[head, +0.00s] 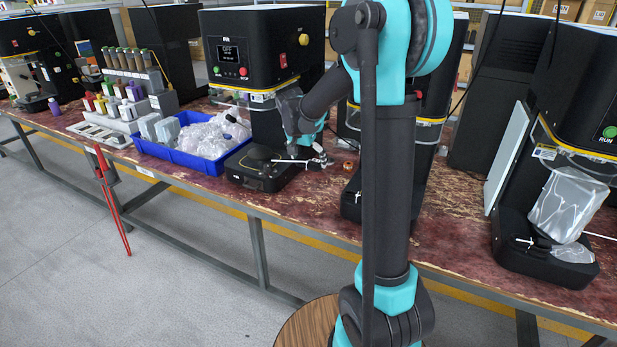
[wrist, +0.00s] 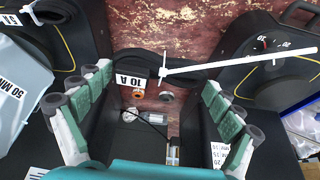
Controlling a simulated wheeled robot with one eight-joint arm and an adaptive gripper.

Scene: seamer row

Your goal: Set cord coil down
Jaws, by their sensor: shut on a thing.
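The cord coil (wrist: 148,60) is a black cord loop with a white "10 A" label and a long white tie pointing right in the wrist view. My gripper (wrist: 150,92) has its green-padded fingers on either side of the coil and is shut on it. In the head view my gripper (head: 308,150) is low over the bench (head: 460,215), beside a black seamer base with a dial (head: 262,172). The white tie shows there, but the arm and gripper hide much of the coil. I cannot tell whether the coil touches the bench.
A blue tote (head: 180,158) of clear bags stands left of the gripper. Black seamers (head: 262,45) line the bench. Small orange and metal parts (wrist: 140,94) lie on the worn red top below the coil. A grey bag (wrist: 22,85) is at left in the wrist view.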

